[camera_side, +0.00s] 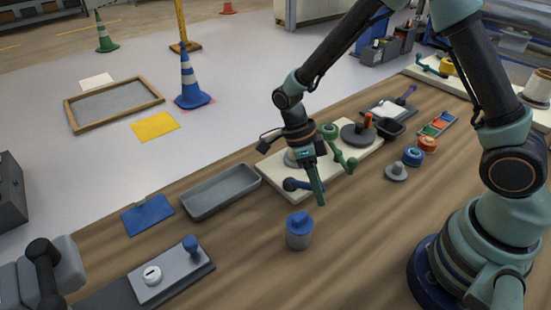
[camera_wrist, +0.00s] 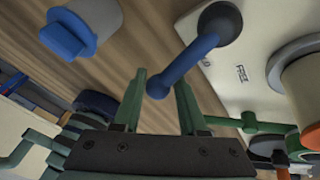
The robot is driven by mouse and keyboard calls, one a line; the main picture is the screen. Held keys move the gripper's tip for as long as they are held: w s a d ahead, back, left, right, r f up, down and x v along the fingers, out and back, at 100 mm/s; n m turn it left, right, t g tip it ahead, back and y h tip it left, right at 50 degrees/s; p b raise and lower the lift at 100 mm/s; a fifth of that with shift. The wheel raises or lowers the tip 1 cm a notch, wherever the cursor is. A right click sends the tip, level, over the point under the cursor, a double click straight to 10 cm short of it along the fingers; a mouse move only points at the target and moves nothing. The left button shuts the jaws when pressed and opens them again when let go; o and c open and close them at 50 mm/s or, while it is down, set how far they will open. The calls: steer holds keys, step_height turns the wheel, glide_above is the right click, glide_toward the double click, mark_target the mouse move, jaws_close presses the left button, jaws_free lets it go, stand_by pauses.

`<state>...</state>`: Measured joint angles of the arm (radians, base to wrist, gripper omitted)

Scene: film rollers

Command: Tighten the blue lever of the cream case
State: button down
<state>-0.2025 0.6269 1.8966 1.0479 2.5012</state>
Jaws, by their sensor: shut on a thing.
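The cream case (camera_side: 273,174) lies on the wooden bench in the middle of the side view, and its surface also shows in the wrist view (camera_wrist: 255,70). The blue lever (camera_side: 293,184) is at the case's near left corner. In the wrist view the lever (camera_wrist: 192,58) runs from a dark round pivot on the case down to my fingers. My gripper (camera_wrist: 167,88) is shut on the lever's free end, with one finger on each side of it. In the side view my gripper (camera_side: 317,190) points down at that corner, and its fingers partly cover the lever.
A green lever (camera_side: 346,161) and a dark disc with an orange handle (camera_side: 360,131) are on the case. A grey cup with a blue top (camera_side: 299,232) stands in front. A grey tray (camera_side: 222,190) lies left. Bare bench lies right of the cup.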

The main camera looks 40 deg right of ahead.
steer(key=shift+a, duration=0.2)
stand_by(0.6)
steer(key=shift+a+m, duration=0.65)
steer(key=shift+m, duration=0.25)
steer(key=c, duration=0.5)
jaws_free()
steer(key=shift+r, duration=0.1)
steer(key=v, duration=1.2)
